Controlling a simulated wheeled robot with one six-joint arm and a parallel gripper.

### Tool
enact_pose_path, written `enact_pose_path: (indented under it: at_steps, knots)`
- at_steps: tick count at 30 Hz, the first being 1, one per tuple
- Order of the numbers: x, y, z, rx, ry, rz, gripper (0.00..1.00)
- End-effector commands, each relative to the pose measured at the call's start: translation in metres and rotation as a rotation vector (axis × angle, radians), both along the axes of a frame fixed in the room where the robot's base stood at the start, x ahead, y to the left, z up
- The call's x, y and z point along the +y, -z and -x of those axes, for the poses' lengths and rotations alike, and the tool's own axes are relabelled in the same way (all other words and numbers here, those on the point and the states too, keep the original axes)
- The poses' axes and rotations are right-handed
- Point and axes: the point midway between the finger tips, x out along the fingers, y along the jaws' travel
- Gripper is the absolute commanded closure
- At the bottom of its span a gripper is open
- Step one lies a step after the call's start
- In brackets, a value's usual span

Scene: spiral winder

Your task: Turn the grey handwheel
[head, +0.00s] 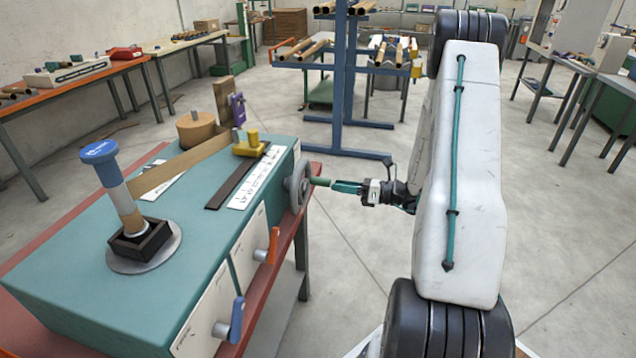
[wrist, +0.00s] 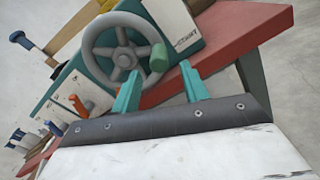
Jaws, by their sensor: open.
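The grey handwheel (head: 297,186) is mounted on the right end face of the teal winder (head: 185,285). In the wrist view the spoked wheel (wrist: 118,47) faces me, with a green handle knob (wrist: 158,58) on the right side of its rim. My gripper (head: 334,185) is level with the wheel, pointing at the green handle. In the wrist view its two teal fingers (wrist: 163,88) are spread, with the knob ahead of the gap between them. I cannot tell whether a finger touches the knob.
An orange lever (head: 273,246) and a blue lever (head: 236,320) stick out from the winder's front. A red bench (head: 262,300) runs beneath it. A blue rack (head: 345,100) stands behind.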

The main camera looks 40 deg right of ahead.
Motion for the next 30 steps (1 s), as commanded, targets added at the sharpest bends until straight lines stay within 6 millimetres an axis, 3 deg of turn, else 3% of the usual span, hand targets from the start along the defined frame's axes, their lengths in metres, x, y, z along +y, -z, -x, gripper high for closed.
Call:
enact_pose_path:
  at_steps: [7, 19, 30]
  knots:
    - [0.007, 0.000, -0.009, -0.053, -0.001, 0.068, 0.56]
    - [0.043, 0.000, -0.055, -0.051, -0.001, 0.064, 0.56]
    - [0.048, 0.000, -0.062, -0.050, 0.001, 0.064, 0.56]
